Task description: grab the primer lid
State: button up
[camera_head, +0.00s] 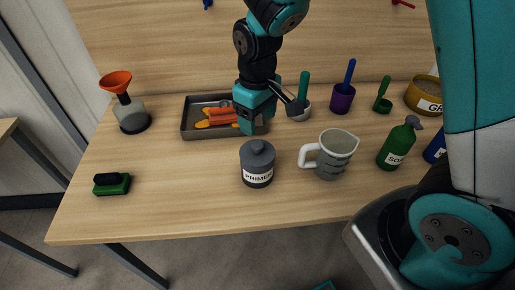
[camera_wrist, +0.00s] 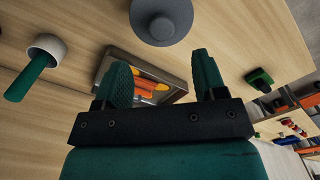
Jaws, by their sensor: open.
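The primer container (camera_head: 257,172) is a dark grey can with a white label reading PRIMER, standing upright near the middle front of the table. Its grey primer lid (camera_head: 257,149) has a small raised knob and sits on top of the can. In the wrist view the lid (camera_wrist: 162,18) shows from above as a round grey disc, just beyond the fingers and cut by the top edge. My gripper (camera_wrist: 160,80) is open, its two green fingers apart with nothing between them. In the head view my gripper (camera_head: 262,122) hangs behind and above the can, over the tray.
A metal tray (camera_head: 188,127) with orange tools lies behind the can. A grey measuring jug (camera_head: 335,155) stands close on its right, a green bottle (camera_head: 396,148) farther right. A green brush (camera_head: 112,184) and a flask with an orange funnel (camera_head: 117,82) are left. The front left is clear.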

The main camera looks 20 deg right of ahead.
aim_at(257, 144)
notch_tip(257, 144, down, 9)
jog(key=shift+s+r+p, duration=0.1)
jog(key=shift+p, duration=0.9)
jog(key=shift+c, duration=0.3)
jog(key=c, duration=0.9)
